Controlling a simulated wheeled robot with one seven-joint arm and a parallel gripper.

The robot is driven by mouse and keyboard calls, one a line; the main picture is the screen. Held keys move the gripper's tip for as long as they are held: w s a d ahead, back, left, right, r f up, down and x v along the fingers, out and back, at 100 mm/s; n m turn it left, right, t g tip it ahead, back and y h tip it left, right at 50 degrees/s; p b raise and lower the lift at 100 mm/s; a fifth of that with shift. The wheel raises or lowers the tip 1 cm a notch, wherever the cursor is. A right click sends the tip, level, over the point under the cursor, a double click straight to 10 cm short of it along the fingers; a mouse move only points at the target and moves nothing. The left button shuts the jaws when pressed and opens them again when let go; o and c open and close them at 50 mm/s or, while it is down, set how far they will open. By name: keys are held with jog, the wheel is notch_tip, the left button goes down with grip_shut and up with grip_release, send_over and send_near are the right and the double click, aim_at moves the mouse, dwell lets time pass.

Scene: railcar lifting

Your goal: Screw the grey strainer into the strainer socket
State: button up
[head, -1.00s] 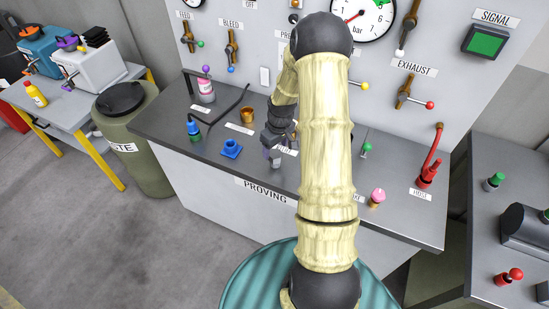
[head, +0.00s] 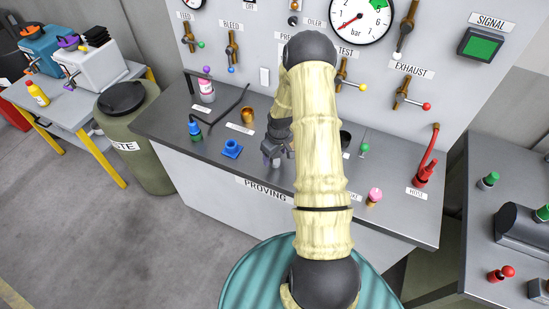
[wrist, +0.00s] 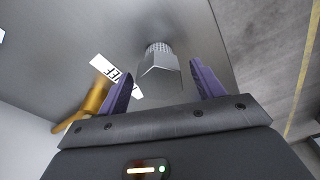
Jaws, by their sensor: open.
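The grey strainer (wrist: 158,62) appears in the wrist view as a grey hexagonal piece with a ribbed end, over the grey bench top. It lies ahead of and between the purple fingers of my gripper (wrist: 162,82), with a gap on each side. My gripper is open. In the head view my gripper (head: 275,157) is low over the front of the bench, left of my arm, and largely hides the strainer. I cannot identify the strainer socket for sure; a dark round opening (head: 345,138) shows just right of my arm.
A pink-topped piece (head: 374,196) and a red hose fitting (head: 424,176) stand to the right. The valve panel (head: 270,45) rises behind the bench.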

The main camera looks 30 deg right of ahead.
jog(key=shift+c, duration=0.2)
jog(key=c, duration=1.2)
jog(key=shift+r, duration=0.1)
notch_tip(320, 180, up, 10)
jog(key=b, duration=0.3)
